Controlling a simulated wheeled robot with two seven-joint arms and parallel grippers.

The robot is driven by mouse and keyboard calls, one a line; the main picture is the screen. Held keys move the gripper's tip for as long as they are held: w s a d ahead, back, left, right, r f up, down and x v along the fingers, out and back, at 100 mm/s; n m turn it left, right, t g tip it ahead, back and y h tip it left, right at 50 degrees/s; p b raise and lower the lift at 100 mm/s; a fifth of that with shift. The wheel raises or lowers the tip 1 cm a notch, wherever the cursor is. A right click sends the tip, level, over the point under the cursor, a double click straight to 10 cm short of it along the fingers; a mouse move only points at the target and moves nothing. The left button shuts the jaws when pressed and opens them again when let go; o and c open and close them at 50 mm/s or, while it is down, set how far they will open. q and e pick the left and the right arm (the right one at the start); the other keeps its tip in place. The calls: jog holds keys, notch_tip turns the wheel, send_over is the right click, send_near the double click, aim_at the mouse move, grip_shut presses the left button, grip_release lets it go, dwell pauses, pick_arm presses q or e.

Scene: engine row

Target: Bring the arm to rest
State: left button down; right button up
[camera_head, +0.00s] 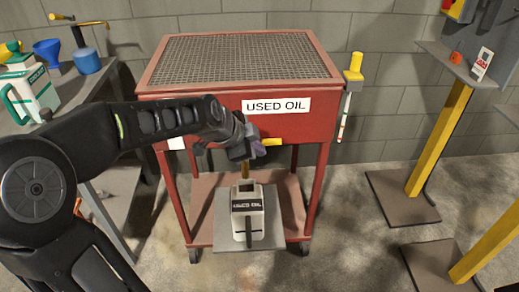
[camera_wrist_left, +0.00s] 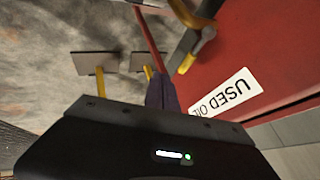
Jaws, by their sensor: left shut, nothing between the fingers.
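My left arm comes in from the left in the head view and reaches across the front of the red used-oil cart (camera_head: 205,110). My left gripper (camera_head: 259,148) is beside the yellow tap handle (camera_head: 273,142) below the "USED OIL" label. In the left wrist view the narrow purple-grey fingers (camera_wrist_left: 163,90) are together with nothing between them. The yellow handle (camera_wrist_left: 187,63) shows there just apart from the fingers. A pale "USED OIL" jug (camera_head: 247,215) stands upright below the gripper on the cart's lower shelf plate. My right gripper is out of view.
A bench at the left holds a white-green jug (camera_head: 33,88), a blue funnel (camera_head: 48,52) and a blue can (camera_head: 87,61). A yellow-capped dipstick (camera_head: 353,70) hangs at the cart's right side. Yellow posts (camera_head: 440,138) stand at the right; floor between is clear.

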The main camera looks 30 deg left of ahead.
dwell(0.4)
pick_arm(q)
jog(key=s+d+f+n+g+p, duration=0.1)
jog(key=s+d+f+n+p, duration=0.1)
jog(key=d+f+n, duration=0.7)
jog(key=s+d+f+n+g+p, duration=0.1)
jog(key=s+d+f+n, duration=0.2)
jog(key=f, duration=1)
jog(key=s+d+f+g+p, duration=0.1)
jog(key=s+d+f, duration=0.2)
jog(key=s, duration=0.3)
jog(key=s+d+f+g+h+p, duration=0.1)
jog(key=s+d+f+g, duration=0.1)
jog(key=s+d+f, duration=0.2)
jog(key=s+d+f+n+g+h+p, duration=0.1)
jog(key=s+d+f+g, duration=0.1)
jog(key=s, duration=0.7)
jog(key=d+f, duration=0.1)
jog(key=d, duration=0.1)
jog(key=shift+s+d+f, duration=0.15)
jog(key=shift+s+d, duration=0.15)
jog(key=shift+d, duration=0.1)
jog(key=shift+a, duration=0.1)
